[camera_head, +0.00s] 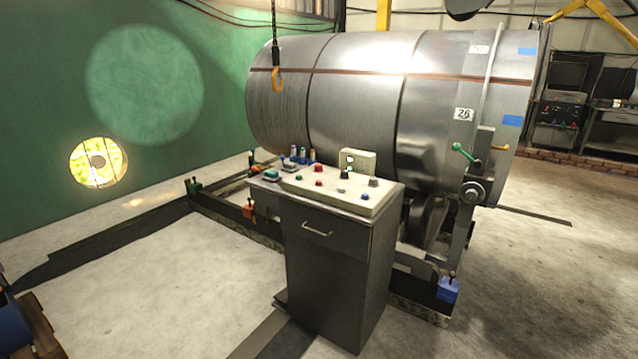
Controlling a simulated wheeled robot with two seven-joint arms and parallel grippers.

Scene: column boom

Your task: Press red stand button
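A dark grey control cabinet (335,264) stands in the middle of the view, with a pale sloped button panel (340,196) on top. Two small red buttons show on the panel: one towards the back (319,168) and one nearer the front (319,183). I cannot tell which is the stand button, or whether either is pressed. A green button (299,178), a black knob (344,175), a grey knob (373,182) and a blue button (365,197) sit around them. Neither of my grippers is in view.
A large metal drum (350,95) lies on a frame right behind the cabinet. An orange hook (277,80) hangs at its left. A blue-topped object (448,289) stands on the frame's right end. Concrete floor (170,295) is open in front and left.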

